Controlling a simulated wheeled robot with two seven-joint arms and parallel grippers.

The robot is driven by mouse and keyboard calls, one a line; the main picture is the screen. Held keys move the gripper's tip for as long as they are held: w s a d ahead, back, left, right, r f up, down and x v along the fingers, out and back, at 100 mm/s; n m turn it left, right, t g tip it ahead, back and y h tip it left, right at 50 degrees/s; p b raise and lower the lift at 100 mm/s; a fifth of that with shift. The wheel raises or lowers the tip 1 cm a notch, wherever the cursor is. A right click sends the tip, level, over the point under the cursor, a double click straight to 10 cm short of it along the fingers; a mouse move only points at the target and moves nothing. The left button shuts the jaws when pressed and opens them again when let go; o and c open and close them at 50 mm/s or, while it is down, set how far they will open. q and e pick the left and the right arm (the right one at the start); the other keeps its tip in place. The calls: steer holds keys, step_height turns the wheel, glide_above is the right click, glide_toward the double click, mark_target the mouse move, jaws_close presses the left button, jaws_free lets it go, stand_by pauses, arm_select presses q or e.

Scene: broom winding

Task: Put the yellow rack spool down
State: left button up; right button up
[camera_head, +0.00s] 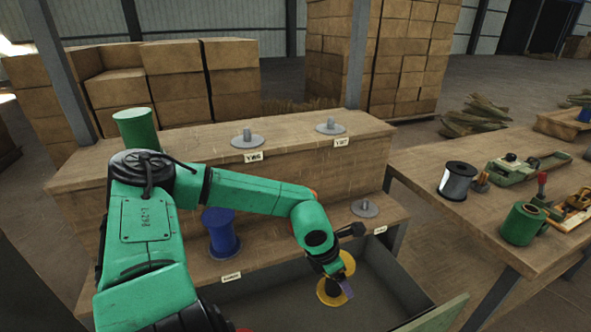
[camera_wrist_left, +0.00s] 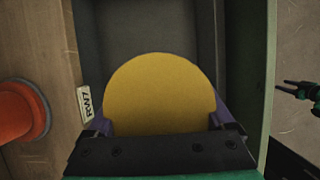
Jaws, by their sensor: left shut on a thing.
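My left gripper (camera_head: 338,290) is shut on the yellow rack spool (camera_head: 330,295). In the head view the spool is below my left wrist, over the dark grey tray (camera_head: 392,276) in front of the rack. In the left wrist view the round yellow face of the spool (camera_wrist_left: 160,95) sits between the purple fingertips of my gripper (camera_wrist_left: 165,125), with the tray floor (camera_wrist_left: 150,25) behind it. I cannot tell whether the spool touches the tray. A dark pronged part, likely my right gripper (camera_wrist_left: 298,90), shows at the right edge of the wrist view; its opening is unclear.
The rack's lower shelf holds a blue spool (camera_head: 221,232) and an empty peg (camera_head: 364,208). Two empty pegs (camera_head: 247,139) (camera_head: 330,126) stand on top, beside a green spool (camera_head: 137,130). An orange spool (camera_wrist_left: 18,110) stands near the RW7 label (camera_wrist_left: 84,103). A workbench (camera_head: 440,205) is right.

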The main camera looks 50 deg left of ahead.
arm_select(q)
step_height(320, 180, down, 20)
steer(key=b, duration=0.4)
steer(key=shift+w+b, duration=0.1)
steer(key=shift+b, duration=0.25)
steer(key=shift+f, duration=0.35)
steer(key=o, duration=1.2)
steer(key=shift+c, duration=0.2)
steer(key=shift+r, duration=0.3)
steer(key=shift+a+r, duration=0.1)
steer(key=shift+r, duration=0.15)
steer(key=p+v, duration=0.6)
steer(key=v, duration=0.5)
steer(key=shift+s, duration=0.25)
steer(key=shift+r, duration=0.2)
